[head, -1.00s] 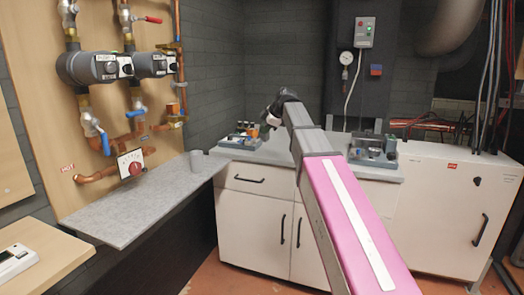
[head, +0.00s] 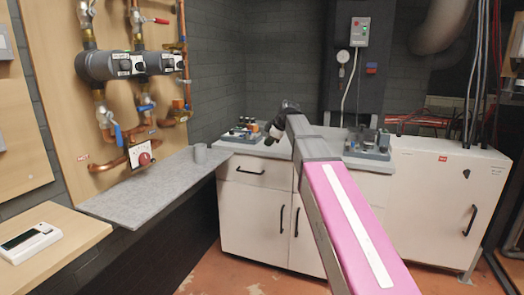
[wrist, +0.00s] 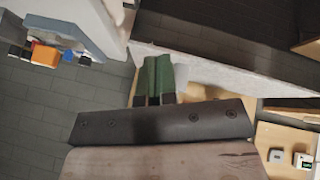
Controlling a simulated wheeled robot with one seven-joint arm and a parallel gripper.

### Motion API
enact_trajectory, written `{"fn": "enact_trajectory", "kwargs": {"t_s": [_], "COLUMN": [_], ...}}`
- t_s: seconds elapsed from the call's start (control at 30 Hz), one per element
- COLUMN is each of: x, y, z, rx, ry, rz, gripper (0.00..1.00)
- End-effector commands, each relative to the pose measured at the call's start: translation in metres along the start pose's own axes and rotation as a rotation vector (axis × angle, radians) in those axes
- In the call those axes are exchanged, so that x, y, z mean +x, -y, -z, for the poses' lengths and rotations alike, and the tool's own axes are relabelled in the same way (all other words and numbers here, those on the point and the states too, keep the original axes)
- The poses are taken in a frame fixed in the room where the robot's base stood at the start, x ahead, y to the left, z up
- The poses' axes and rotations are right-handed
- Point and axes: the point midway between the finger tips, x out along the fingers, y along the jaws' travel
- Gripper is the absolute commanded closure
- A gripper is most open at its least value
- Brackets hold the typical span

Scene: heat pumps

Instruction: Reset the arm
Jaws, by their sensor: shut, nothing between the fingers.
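My arm reaches forward from the bottom of the head view, pink and grey. Its dark end with my gripper (head: 272,135) hangs in front of the grey counter at the back, pointing down. In the wrist view the green fingers of my gripper (wrist: 156,72) lie side by side, shut, with nothing seen between them. They appear in front of a pale slab edge and the dark brick wall. In the head view the fingertips are too small to make out clearly.
White cabinets (head: 250,205) carry the grey counter, with trays of small parts (head: 243,131) and (head: 368,145). A white device (head: 30,243) lies on a wooden top at left.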

Motion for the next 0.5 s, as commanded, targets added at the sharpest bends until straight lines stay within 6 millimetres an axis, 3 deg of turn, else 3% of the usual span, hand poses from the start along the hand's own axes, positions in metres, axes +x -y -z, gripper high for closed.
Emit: {"fn": "enact_trajectory", "kwargs": {"t_s": [0.27,0.5], "x": [0.043,0.093], "y": [0.045,0.116], "z": [-0.055,-0.128], "rx": [0.228,0.558], "ry": [0.078,0.202], "rz": [0.028,0.043], "gripper": [1.0,1.0]}}
